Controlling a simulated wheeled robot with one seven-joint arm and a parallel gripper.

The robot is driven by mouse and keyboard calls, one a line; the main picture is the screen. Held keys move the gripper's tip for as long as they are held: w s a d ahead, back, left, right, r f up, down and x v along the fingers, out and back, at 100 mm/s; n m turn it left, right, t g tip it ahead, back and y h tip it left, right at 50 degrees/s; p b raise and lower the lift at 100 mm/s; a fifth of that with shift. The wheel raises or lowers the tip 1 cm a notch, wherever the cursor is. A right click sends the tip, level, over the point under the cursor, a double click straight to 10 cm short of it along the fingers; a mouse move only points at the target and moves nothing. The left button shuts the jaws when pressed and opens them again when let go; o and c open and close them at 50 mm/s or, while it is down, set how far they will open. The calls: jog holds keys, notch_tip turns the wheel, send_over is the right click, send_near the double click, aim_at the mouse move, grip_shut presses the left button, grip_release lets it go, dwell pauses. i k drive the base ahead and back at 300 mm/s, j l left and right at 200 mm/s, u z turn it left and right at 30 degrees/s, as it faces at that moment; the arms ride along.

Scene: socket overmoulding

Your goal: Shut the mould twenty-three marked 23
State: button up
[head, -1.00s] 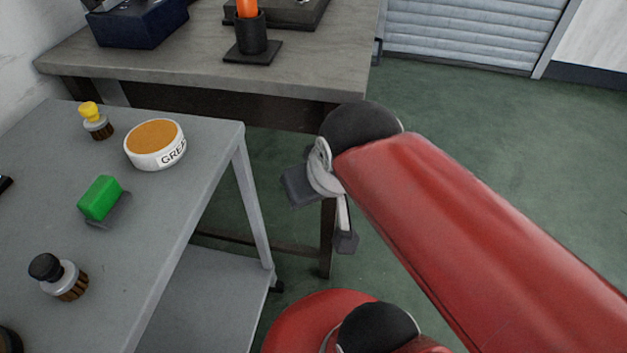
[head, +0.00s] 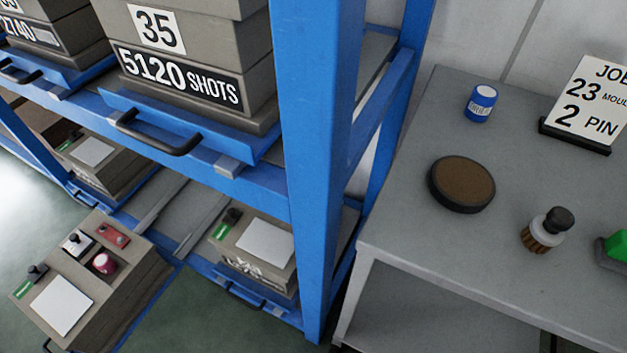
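No mould with a readable 23 on it shows. A grey mould (head: 100,285) at the lower left sits out in front of the blue rack; its top carries a white plate, a green tag, a black knob and red fittings. I see no number on it. A job card (head: 590,95) at the right reads 23 and 2 PIN, partly cut off. My gripper is not in view.
The blue rack (head: 315,150) holds a mould marked 35, 5120 shots (head: 205,45), and other moulds below (head: 255,245). The grey table (head: 395,215) holds a blue tin (head: 482,103), a round brown-topped tin (head: 462,185), a brush (head: 547,230) and a green block (head: 616,247).

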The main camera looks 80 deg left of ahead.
aim_at(81, 308)
jog(key=k+l+u, duration=0.6)
jog(key=k, duration=0.15)
jog(key=u, duration=3.7)
jog(key=i+l+u, duration=0.1)
jog(key=i+u, duration=0.35)
jog(key=i, duration=0.35)
